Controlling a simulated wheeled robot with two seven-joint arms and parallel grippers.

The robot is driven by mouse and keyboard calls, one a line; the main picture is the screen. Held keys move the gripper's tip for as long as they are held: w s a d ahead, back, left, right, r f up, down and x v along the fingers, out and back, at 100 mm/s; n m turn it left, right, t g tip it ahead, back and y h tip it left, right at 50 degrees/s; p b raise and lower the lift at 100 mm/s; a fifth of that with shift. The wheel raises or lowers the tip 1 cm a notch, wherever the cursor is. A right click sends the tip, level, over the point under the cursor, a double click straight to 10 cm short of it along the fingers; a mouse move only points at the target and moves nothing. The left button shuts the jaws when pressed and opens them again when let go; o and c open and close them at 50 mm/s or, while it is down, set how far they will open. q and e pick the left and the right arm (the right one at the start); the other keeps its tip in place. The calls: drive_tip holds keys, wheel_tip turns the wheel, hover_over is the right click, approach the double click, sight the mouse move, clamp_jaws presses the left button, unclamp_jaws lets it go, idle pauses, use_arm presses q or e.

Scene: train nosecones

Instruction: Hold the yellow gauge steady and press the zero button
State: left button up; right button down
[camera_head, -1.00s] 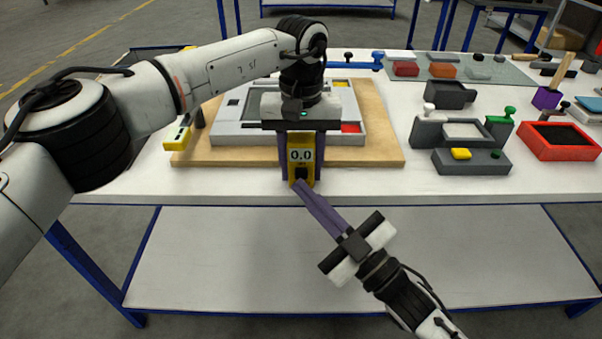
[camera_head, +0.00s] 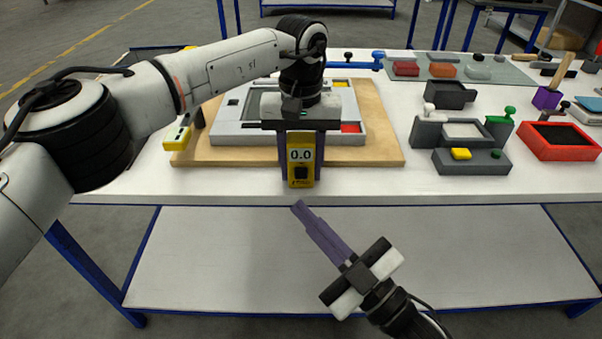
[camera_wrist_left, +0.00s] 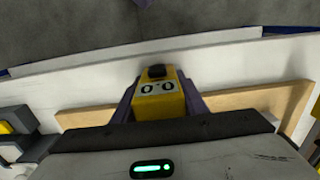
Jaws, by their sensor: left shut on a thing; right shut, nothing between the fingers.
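The yellow gauge (camera_head: 301,160) is upright between the purple fingers of my left gripper (camera_head: 302,157), which is shut on it in front of the wooden board. Its display reads 0.0, and a dark button (camera_head: 301,173) sits below the display. The gauge also shows in the left wrist view (camera_wrist_left: 158,100), with its dark button (camera_wrist_left: 157,71) facing away. My right gripper (camera_head: 298,206) is shut and empty. Its purple fingertips are below the gauge, apart from it, in front of the table's front edge.
A grey fixture (camera_head: 230,133) lies on the wooden board (camera_head: 385,150) behind the gauge. Another yellow device (camera_head: 176,138) stands at the left. A grey block with a yellow button (camera_head: 470,163) and a red tray (camera_head: 558,154) are at the right. The table front (camera_head: 430,185) is clear.

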idle(0.4)
use_arm(q)
drive_tip(key=o, duration=1.3)
drive_tip(key=shift+r, duration=0.15)
